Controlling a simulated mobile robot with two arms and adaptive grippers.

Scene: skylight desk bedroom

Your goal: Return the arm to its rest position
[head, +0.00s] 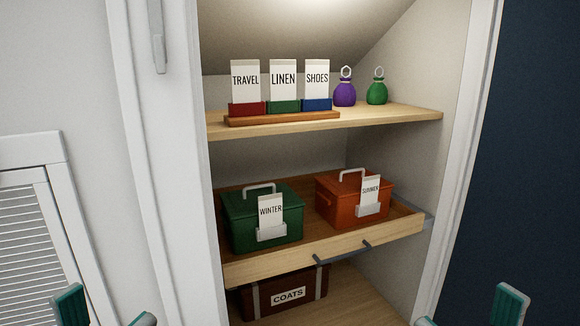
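My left gripper (106,309) shows at the bottom left, with its two teal-padded fingers spread apart and nothing between them. My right gripper (467,310) shows at the bottom right, also with its fingers apart and empty. Only the finger ends of both grippers are in view; the arms are below the picture. Both grippers are apart from the shelves and boxes.
An open closet holds an upper shelf (400,116) with label cards and two pouches. A wooden drawer (295,259) is pulled out, holding a green box (237,207) and an orange box (328,201). A COATS box (302,283) sits below. White door frames flank the closet.

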